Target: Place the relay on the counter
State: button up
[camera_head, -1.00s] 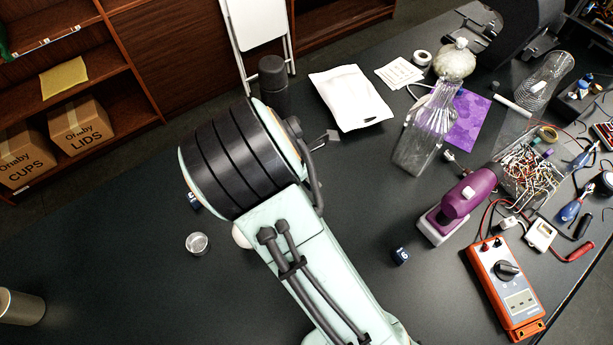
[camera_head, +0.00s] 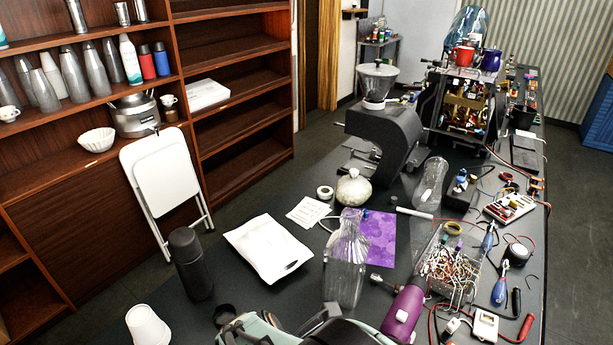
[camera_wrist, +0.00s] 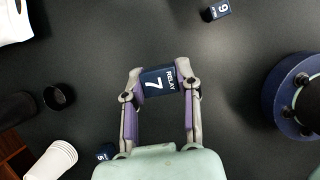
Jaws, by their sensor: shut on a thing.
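The relay (camera_wrist: 158,83) is a small dark blue block marked "RELAY 7" in white. In the wrist view it sits between the fingertips of my gripper (camera_wrist: 160,80), which is shut on it. The dark grey counter (camera_wrist: 240,65) lies beneath it; I cannot tell whether the relay touches the surface or is above it. In the head view the counter (camera_head: 275,212) runs away to the upper right. There, only part of my arm shows at the bottom edge, and the relay is hidden.
Two similar numbered blocks lie nearby, one at the top (camera_wrist: 216,11) and one lower left (camera_wrist: 106,152). Counter around the relay is clear.

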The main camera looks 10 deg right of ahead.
jog(key=w+d+m, duration=0.1)
jog(key=d+m, duration=0.2)
jog(key=d, duration=0.3)
jog(key=shift+g+h, duration=0.3)
jog(key=shift+g, duration=0.1)
jog(key=w+f, duration=0.3)
jog(key=w, duration=0.1)
jog(key=w+f, duration=0.3)
jog(key=w, duration=0.1)
jog(key=w+d+f, duration=0.1)
jog(key=w+f, duration=0.2)
jog(key=w, duration=0.1)
jog(key=shift+w, duration=0.4)
jog(key=shift+w+f, duration=0.25)
jog(key=shift+f, duration=0.1)
jog(key=shift+w+f, duration=0.15)
jog(key=shift+f, duration=1.5)
jog(key=o, duration=1)
jog(key=shift+f, duration=0.15)
jog(key=shift+o, duration=0.2)
